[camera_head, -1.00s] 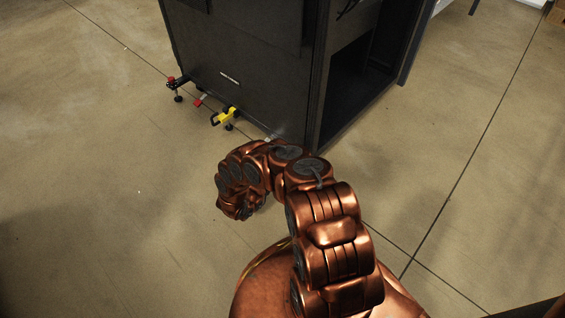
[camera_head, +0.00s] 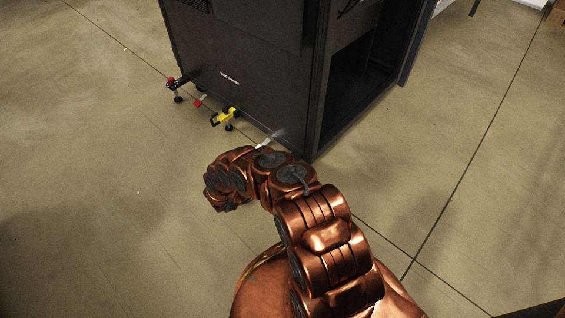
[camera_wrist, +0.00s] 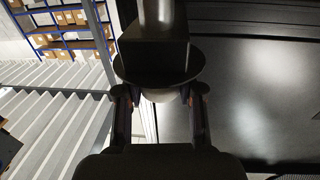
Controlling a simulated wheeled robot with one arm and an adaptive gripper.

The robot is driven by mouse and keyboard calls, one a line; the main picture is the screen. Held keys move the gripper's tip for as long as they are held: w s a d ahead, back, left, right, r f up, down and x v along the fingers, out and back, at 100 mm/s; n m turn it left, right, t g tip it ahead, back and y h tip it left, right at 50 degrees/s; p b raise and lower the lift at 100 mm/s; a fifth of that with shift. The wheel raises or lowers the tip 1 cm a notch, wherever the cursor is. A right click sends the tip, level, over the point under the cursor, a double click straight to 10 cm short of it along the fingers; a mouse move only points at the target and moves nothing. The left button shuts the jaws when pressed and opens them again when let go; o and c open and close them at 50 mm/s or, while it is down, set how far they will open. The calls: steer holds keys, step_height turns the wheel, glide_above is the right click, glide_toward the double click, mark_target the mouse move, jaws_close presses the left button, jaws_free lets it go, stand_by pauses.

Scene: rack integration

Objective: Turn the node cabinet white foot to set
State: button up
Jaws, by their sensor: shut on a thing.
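The node cabinet (camera_head: 245,85) is a tall black cabinet on the floor. A small white piece of the white foot (camera_head: 265,143) shows at its near lower edge, just above my arm; the rest is hidden there. In the wrist view, my gripper (camera_wrist: 160,98) has one finger on each side of a dark round disc (camera_wrist: 130,68) with a block and post above it. A pale rounded part shows under the disc, between the fingers. The gripper is shut on this foot. My arm hides the gripper in the head view.
A yellow bracket (camera_head: 222,117), a red piece (camera_head: 200,100) and a red-and-black foot (camera_head: 176,86) line the cabinet's lower edge to the left. Open concrete floor (camera_head: 90,180) lies left and in front. The cabinet's right side is open and dark.

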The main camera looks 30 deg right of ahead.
steer(key=o, duration=1.2)
steer(key=shift+c, duration=0.2)
steer(key=s+a, duration=0.1)
steer(key=a, duration=1.1)
steer(key=shift+s, duration=0.2)
